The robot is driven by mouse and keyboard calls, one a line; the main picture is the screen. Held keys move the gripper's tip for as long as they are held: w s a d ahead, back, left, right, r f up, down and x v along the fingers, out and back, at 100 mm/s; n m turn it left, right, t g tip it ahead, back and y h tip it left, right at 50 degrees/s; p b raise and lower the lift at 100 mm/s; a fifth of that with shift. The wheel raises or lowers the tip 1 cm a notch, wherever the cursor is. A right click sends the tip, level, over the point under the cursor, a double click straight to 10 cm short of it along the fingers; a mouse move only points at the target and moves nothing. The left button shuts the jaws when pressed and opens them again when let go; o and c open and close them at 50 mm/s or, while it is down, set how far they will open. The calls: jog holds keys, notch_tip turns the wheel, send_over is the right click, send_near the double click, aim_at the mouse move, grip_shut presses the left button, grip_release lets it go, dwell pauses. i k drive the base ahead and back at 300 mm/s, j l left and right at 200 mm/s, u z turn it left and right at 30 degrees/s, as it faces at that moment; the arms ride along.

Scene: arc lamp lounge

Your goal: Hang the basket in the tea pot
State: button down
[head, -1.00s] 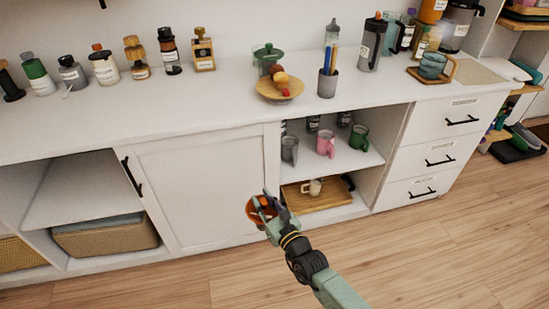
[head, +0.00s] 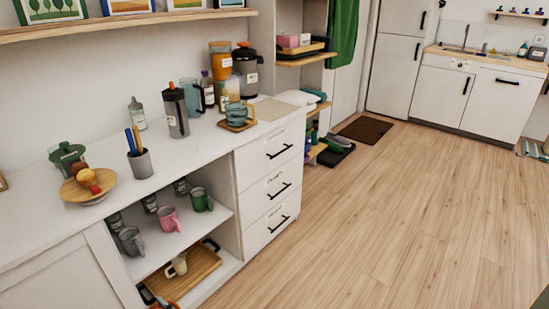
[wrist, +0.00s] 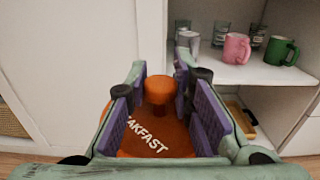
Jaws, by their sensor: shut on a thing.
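My gripper (wrist: 161,84) is shut on the knob of an orange lid (wrist: 160,137) in the wrist view; its top carries white letters ending in "AKFAST". The lid's orange edge also shows at the bottom left of the head view (head: 168,304), with the rest out of frame. No basket can be made out. I cannot tell which vessel is the tea pot. A green glass pot with a green top (head: 67,160) stands at the counter's left, and a teal jug (head: 191,98) stands farther back.
Mugs (head: 168,219) stand on the shelf below, above a wooden tray (head: 196,268). Drawers (head: 270,185) adjoin it.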

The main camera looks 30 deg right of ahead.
aim_at(237, 116)
jog(key=i+z, duration=0.15)
jog(key=z, duration=1.05)
jog(key=i+j, duration=0.75)
